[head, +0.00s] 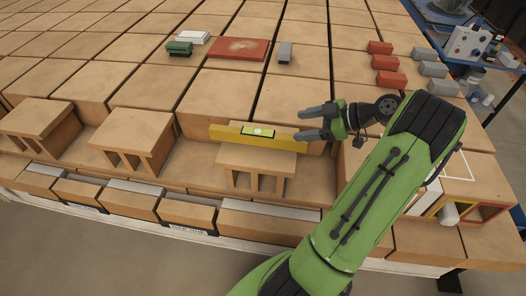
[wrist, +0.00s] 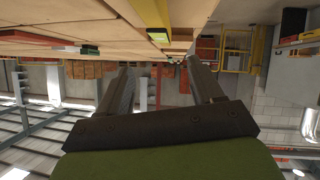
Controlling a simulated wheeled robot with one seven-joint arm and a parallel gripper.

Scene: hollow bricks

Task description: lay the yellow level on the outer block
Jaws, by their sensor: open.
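The yellow level (head: 230,136) has a pale vial window in its middle. It lies across the back of the top of the rightmost of three hollow bricks (head: 258,161), with its ends overhanging. The other two hollow bricks stand to the left, one in the middle (head: 132,130) and one at far left (head: 40,117). The pictures do not tell which is the outer block. My gripper (head: 304,124) is open and empty at the level's right end, its lower finger close to it; contact is unclear. The level also shows in the wrist view (wrist: 158,36), above the fingers (wrist: 160,88).
Behind lie a red plate (head: 238,49), a green piece (head: 179,48), a white piece (head: 193,37) and a grey piece (head: 285,53). Several small red and grey blocks (head: 386,62) sit at right. A coloured frame (head: 480,213) is at the right edge.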

